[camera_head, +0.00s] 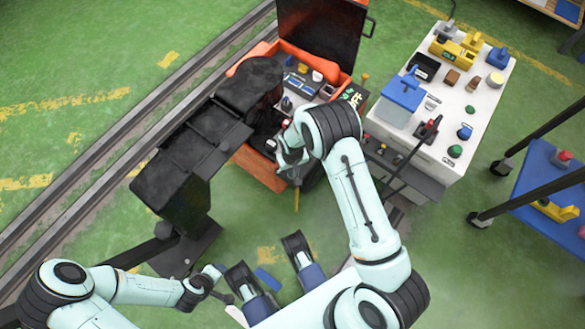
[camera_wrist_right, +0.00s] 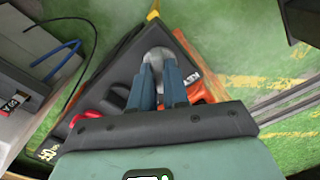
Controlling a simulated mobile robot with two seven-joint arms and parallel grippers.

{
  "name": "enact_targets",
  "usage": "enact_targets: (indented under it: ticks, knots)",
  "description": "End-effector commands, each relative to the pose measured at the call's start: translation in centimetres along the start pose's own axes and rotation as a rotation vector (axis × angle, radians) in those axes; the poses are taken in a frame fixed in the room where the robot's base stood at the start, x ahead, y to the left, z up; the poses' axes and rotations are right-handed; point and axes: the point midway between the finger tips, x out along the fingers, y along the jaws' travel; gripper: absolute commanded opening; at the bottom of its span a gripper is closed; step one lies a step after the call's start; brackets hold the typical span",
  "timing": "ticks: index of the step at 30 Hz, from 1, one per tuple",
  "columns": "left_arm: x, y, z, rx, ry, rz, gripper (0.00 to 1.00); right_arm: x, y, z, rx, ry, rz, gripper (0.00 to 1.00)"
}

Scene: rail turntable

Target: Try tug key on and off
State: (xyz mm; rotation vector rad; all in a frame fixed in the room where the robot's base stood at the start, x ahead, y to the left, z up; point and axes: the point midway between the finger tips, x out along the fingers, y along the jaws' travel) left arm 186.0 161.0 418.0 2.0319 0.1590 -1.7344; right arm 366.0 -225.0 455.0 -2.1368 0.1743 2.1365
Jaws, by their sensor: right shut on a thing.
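The orange tug (camera_head: 262,168) stands at the centre of the head view with its dark lid (camera_head: 318,38) raised. My right gripper (camera_head: 292,172) reaches down to the tug's near end; its tips are hard to see there. In the right wrist view, its blue-grey fingers (camera_wrist_right: 160,82) are shut on a rounded grey thing, which I take to be the tug key (camera_wrist_right: 157,56). It sits on a dark panel with white lettering (camera_wrist_right: 190,78) beside it, which seems to read KEY. My left gripper (camera_head: 212,278) is low at the left, apart from the tug, its jaws too small to read.
A white-topped cart (camera_head: 480,112) with several coloured parts stands right of the tug. A blue table (camera_head: 535,190) with dark posts is farther right. Rails (camera_head: 120,130) run along the left. A black seat-like structure (camera_head: 190,160) adjoins the tug. Green floor is open at far left.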

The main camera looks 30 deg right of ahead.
Motion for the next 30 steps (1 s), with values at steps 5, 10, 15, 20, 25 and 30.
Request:
enact_targets:
  ticks: [5, 10, 15, 20, 25, 30]
  knots:
    - [0.14, -0.06, -0.22, -0.001, 0.006, 0.0, 0.43, 0.0, 0.06, -0.02, -0.166, 0.0, 0.0, 0.0]
    - [0.26, -0.1, -0.4, -0.001, 0.012, -0.001, 0.43, -0.02, 0.09, -0.03, -0.308, 0.0, 0.0, 0.0]
    - [0.36, -0.14, -0.55, -0.001, 0.016, -0.001, 0.43, -0.02, 0.04, -0.03, -0.422, 0.0, 0.0, 0.0]
    - [0.43, -0.16, -0.66, -0.002, 0.019, -0.001, 0.43, -0.01, 0.05, -0.02, -0.499, 0.0, 0.0, 0.0]
    - [0.47, -0.18, -0.72, -0.002, 0.021, -0.001, 0.43, -0.02, 0.03, -0.03, -0.549, 0.0, 0.0, 0.0]
    - [0.48, -0.19, -0.75, -0.002, 0.022, -0.001, 0.43, -0.03, 0.02, -0.03, -0.569, 0.001, 0.0, 0.0]
